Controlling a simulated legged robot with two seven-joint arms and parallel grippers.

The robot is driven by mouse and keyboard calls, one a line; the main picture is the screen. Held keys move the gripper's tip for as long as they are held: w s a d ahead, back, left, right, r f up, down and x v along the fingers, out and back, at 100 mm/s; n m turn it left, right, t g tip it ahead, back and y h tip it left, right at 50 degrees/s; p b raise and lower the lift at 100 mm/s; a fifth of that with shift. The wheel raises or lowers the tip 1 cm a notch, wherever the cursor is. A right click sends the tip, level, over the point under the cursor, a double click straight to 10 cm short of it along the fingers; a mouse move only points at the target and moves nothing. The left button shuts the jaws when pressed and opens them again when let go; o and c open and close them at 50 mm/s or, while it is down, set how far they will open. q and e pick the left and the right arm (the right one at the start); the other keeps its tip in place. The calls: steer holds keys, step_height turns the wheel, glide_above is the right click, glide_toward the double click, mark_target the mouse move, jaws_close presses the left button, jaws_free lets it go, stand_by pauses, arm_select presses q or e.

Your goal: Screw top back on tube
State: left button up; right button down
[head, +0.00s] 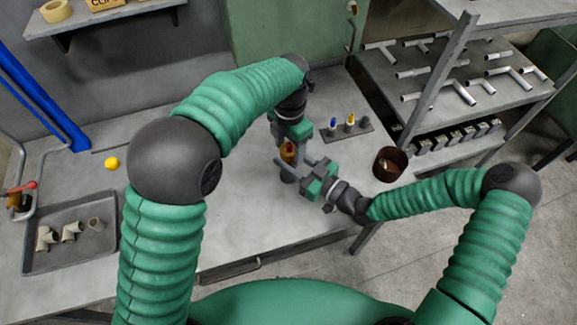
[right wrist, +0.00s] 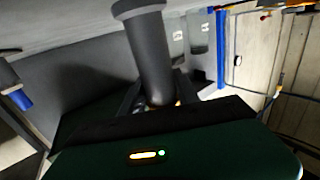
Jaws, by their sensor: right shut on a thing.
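A dark grey tube (right wrist: 150,60) with a wider rim stands between my right gripper's (right wrist: 160,100) fingers in the right wrist view. In the head view my right gripper (head: 307,172) comes in from the right and is shut on the tube, whose dark lower part (head: 288,176) shows beside the fingers. A small orange-red piece (head: 288,152), perhaps the top, sits just above the tube. My left gripper (head: 289,141) points down right over this piece. Its fingertips are too small and overlapped to show whether they grip it, and the joint between piece and tube is not clear.
A small dark stand (head: 347,134) with blue- and yellow-tipped items lies behind to the right. A brown round container (head: 388,164) stands near the table's right edge. A grey tray (head: 70,236) with pipe fittings and a yellow ball (head: 112,163) are on the left.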

arm_select(q)
jaws_close()
steer(key=m, duration=0.4)
steer(key=shift+m, duration=0.3)
steer(key=m, duration=0.9)
steer(key=shift+m, duration=0.3)
steer(key=m, duration=0.6)
steer(key=shift+w+a, duration=0.1)
steer(key=m, duration=1.3)
steer(key=shift+m, duration=0.4)
steer(key=m, duration=0.6)
steer(key=shift+f+m, duration=0.1)
steer(key=shift+m, duration=0.2)
steer(key=m, duration=0.6)
steer(key=shift+m, duration=0.4)
arm_select(e)
steer(key=shift+a, duration=0.1)
arm_select(q)
steer(key=m, duration=0.6)
arm_select(e)
steer(key=shift+s, duration=0.1)
arm_select(q)
steer(key=shift+o, duration=1.2)
jaws_free()
